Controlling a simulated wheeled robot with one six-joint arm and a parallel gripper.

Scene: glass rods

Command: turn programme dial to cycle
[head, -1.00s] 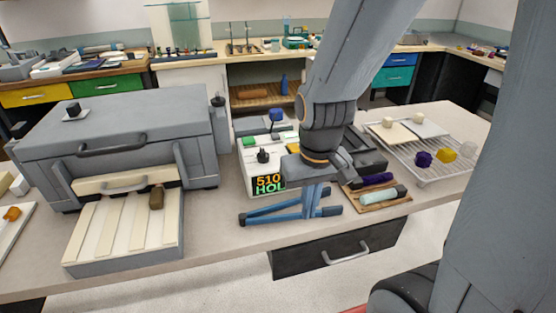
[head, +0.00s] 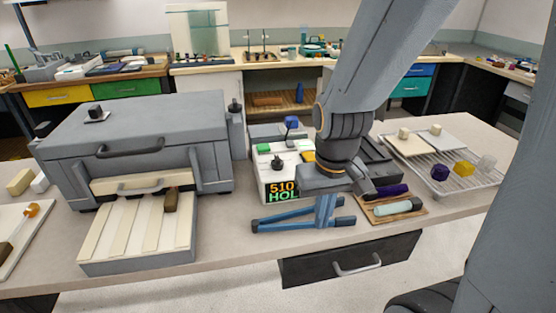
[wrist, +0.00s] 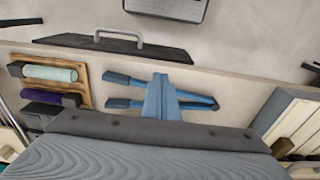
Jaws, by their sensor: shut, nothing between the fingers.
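The programme dial (head: 277,163) is a small black knob on top of a white controller box (head: 270,182). The box stands right of the grey kiln. Its front display (head: 283,192) reads "510" in orange and "HOL" in green. My gripper (head: 325,222) points down, shut and empty, in front of and to the right of the box. Its blue fingers also show in the wrist view (wrist: 160,82), over blue tongs (wrist: 125,102). The dial is out of the wrist view, and its pointer direction is too small to read.
The blue tongs (head: 280,224) lie on the bench under my fingers. The grey kiln (head: 135,135) stands left. A wooden tray (head: 396,215) with a pale cylinder and a wire rack (head: 470,185) with coloured pieces are right.

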